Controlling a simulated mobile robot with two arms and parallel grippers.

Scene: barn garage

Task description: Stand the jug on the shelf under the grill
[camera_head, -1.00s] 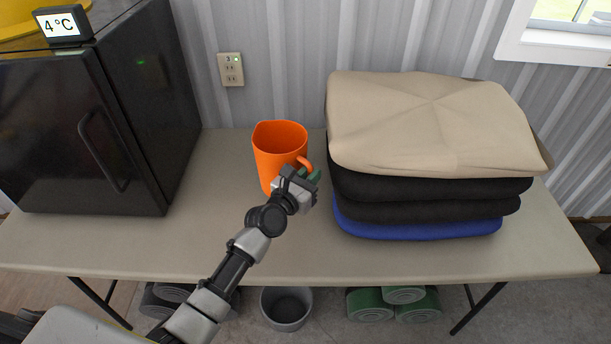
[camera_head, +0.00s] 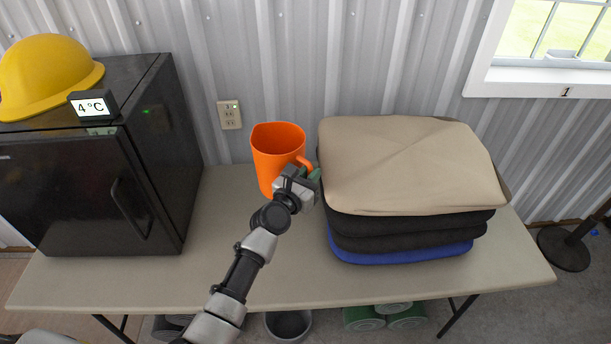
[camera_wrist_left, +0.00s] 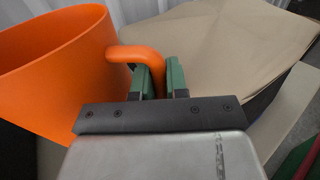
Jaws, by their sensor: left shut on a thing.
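An orange jug (camera_head: 277,158) is upright in the head view, above the back part of the table between the black fridge and the cushion stack. My left gripper (camera_head: 306,180) is shut on its handle at the jug's right side. The left wrist view shows the green fingertips (camera_wrist_left: 160,78) on either side of the orange handle, with the jug's body (camera_wrist_left: 55,75) at left. The jug appears raised off the table; its lower right side is hidden by my gripper. The grill and its shelf are not in view. My right gripper is not in view.
A black fridge (camera_head: 90,190) with a yellow hard hat (camera_head: 48,75) stands left on the table (camera_head: 150,282). A stack of cushions (camera_head: 410,165) stands close to the gripper's right. A grey bucket (camera_head: 288,325) and green rolls (camera_head: 385,317) are under the table.

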